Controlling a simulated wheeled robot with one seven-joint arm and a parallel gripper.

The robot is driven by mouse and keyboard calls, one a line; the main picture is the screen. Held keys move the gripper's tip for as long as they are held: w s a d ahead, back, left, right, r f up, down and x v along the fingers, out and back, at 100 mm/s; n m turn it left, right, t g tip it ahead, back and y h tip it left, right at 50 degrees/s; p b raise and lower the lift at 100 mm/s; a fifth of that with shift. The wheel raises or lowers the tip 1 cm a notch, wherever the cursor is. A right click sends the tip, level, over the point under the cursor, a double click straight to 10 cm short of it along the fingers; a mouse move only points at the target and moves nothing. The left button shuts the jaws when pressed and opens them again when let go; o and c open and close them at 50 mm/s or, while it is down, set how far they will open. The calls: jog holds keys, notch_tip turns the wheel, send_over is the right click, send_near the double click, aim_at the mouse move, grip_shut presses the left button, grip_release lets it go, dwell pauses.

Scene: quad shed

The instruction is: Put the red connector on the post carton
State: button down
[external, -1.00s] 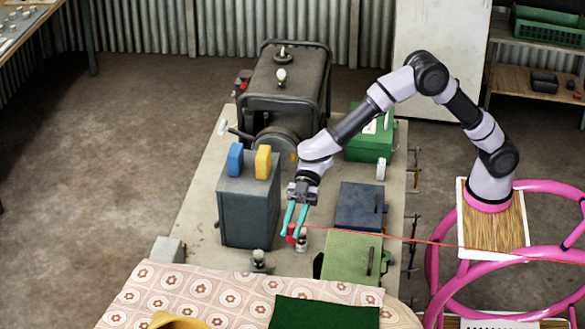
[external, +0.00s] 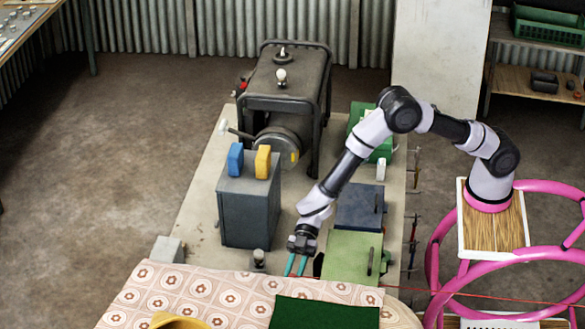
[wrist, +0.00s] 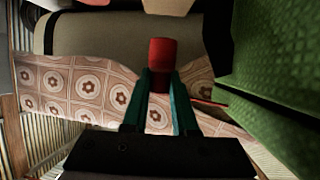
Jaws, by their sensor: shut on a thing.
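The red connector (wrist: 162,52) is a short red cylinder between the tips of my teal fingers in the wrist view. My gripper (external: 295,267) is shut on it. In the external view my gripper points down near the front of the bench, beside the light green box (external: 345,252), and its tips reach the patterned cloth's edge. The connector is hidden there. A red cord (external: 480,295) runs off to the right. I cannot tell which thing is the post carton; a plain tan block (wrist: 168,5) is cut off at the top of the wrist view.
The patterned cloth (external: 180,285) covers a surface at the front, with a dark green mat (external: 325,312) on it. A grey box (external: 248,212) with blue and yellow blocks stands left of my arm. A dark blue box (external: 358,207) and a generator (external: 285,85) stand farther back.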

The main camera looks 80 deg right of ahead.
jog(key=shift+f, duration=1.6)
jog(key=shift+f, duration=0.2)
jog(key=c, duration=0.7)
grip_release()
jog(key=shift+r, duration=0.25)
jog(key=v, duration=1.2)
